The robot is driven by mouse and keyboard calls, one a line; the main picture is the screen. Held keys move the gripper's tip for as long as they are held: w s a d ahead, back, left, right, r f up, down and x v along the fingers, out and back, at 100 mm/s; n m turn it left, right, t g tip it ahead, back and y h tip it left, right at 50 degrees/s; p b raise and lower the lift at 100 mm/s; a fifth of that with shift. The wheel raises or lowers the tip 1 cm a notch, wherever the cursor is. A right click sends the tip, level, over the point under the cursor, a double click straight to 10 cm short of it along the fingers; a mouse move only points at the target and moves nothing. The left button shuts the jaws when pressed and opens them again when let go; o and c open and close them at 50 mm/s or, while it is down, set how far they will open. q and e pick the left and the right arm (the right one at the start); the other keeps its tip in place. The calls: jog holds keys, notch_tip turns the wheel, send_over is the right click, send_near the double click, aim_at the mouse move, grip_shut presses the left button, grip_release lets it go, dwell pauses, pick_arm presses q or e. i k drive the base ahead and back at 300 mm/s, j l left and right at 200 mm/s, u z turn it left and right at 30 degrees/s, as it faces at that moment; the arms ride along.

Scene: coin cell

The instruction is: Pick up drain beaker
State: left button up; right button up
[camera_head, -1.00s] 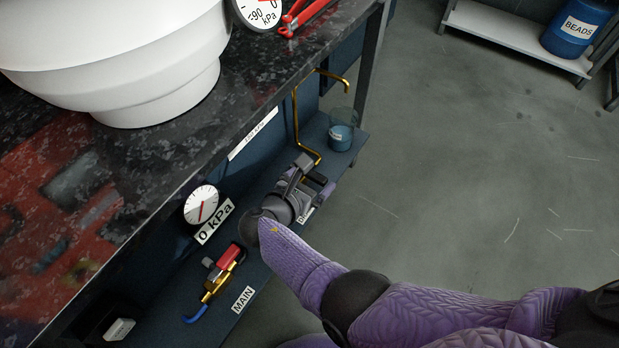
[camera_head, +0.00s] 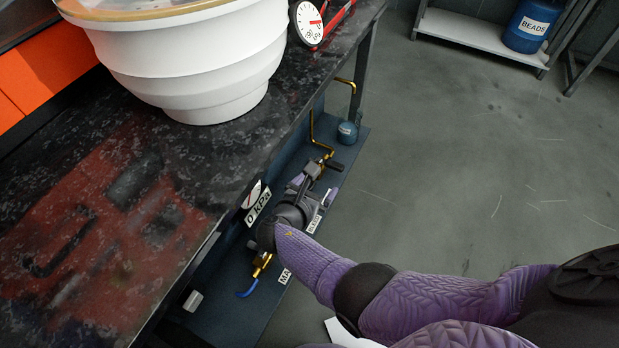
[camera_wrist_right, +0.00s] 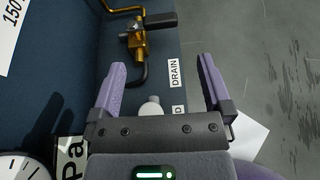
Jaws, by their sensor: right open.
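The drain beaker (camera_head: 347,133) stands at the far end of the low blue shelf (camera_head: 356,152), below a bent brass pipe. Its blue contents show; its clear walls are hard to make out. It is not in the right wrist view. My right gripper (camera_head: 315,185) is over the shelf, nearer than the beaker and apart from it. In the right wrist view, its purple fingers (camera_wrist_right: 162,65) are wide apart, with nothing held between them. My left gripper is not in view.
A brass valve with a dark handle (camera_wrist_right: 137,38) lies between gripper and beaker, by the DRAIN label (camera_wrist_right: 174,73). The dark bench top (camera_head: 190,175) with a white vessel (camera_head: 190,65) overhangs the shelf's left side. Open floor (camera_head: 450,170) lies right.

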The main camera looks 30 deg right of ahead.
aim_at(350, 117)
jog(key=k, duration=1)
